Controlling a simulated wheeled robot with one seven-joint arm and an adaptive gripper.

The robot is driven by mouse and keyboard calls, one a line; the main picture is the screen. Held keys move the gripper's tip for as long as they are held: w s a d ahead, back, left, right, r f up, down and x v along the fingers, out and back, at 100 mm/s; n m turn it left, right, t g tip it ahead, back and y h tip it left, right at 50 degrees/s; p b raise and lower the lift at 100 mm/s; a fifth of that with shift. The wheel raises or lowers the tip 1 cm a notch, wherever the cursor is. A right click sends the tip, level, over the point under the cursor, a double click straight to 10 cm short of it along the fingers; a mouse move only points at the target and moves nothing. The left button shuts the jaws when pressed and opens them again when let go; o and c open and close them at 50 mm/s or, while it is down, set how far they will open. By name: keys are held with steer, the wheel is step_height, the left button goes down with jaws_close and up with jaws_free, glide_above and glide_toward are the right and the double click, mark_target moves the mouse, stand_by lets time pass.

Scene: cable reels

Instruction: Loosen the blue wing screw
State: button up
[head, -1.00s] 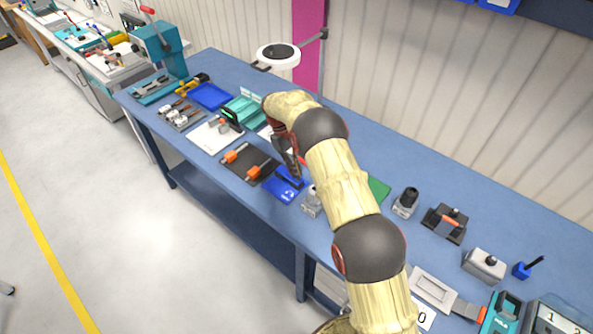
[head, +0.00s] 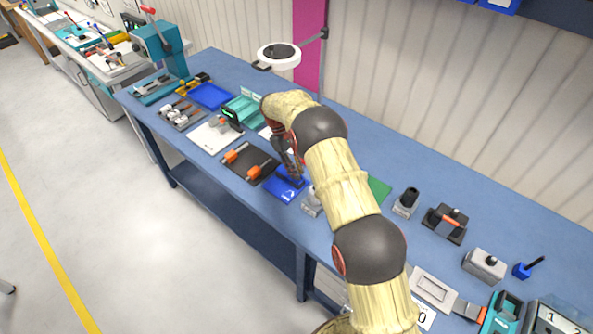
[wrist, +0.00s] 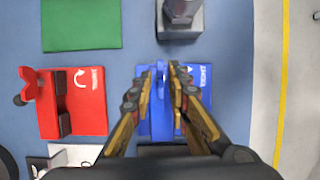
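The blue wing screw (wrist: 161,74) stands up from a blue plate (wrist: 203,77) with white print on it, seen in the wrist view. The blue plate also shows in the head view (head: 279,193), near the bench's front edge, where my gripper partly covers it. My gripper (wrist: 162,68) is over the plate, with one fingertip on each side of the wing. The fingers look parted, with narrow gaps beside the wing. I cannot make out firm contact. The lower part of the screw is hidden between the fingers.
A red plate with a red clamp (wrist: 88,100) and a green plate (wrist: 80,24) lie left of the blue plate in the wrist view. A grey metal block (wrist: 181,22) stands close above it. A black board with orange handles (head: 248,165) lies beside it in the head view.

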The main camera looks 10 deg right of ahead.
steer(key=shift+o, duration=0.4)
steer(key=v, duration=1.2)
